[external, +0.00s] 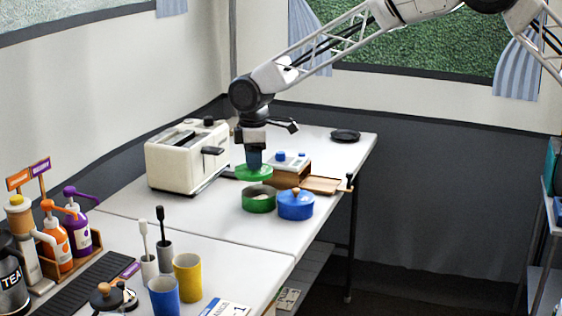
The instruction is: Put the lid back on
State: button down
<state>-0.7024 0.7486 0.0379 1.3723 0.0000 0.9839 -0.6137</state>
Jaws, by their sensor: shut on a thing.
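My gripper (254,164) points down over the far table and is shut on a green lid (245,174). The fingers hide the lid's middle and its knob. The lid is held roughly level, just above and slightly behind an open green pot (259,205). Something pale shows inside the pot. A blue pot (296,210) stands to the right of the green pot, with a blue lid and a wooden knob (295,192) on top.
A cream toaster (180,162) stands left of my gripper. A wooden box (291,174) with blue-topped items sits behind the pots, beside a wooden tray (322,185). A black plate (345,135) lies farther back. Cups (187,278) and pump bottles (78,222) crowd the near table.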

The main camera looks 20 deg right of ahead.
jog(key=shift+w+d+r+m, duration=0.15)
jog(key=shift+w+d+m, duration=0.25)
jog(key=shift+d, duration=0.45)
jog(key=shift+f, duration=0.2)
jog(key=shift+f, duration=3)
jog(key=shift+f, duration=0.25)
dwell(0.5)
jog(key=c, duration=0.9)
grip_release()
jog(key=shift+o, duration=0.4)
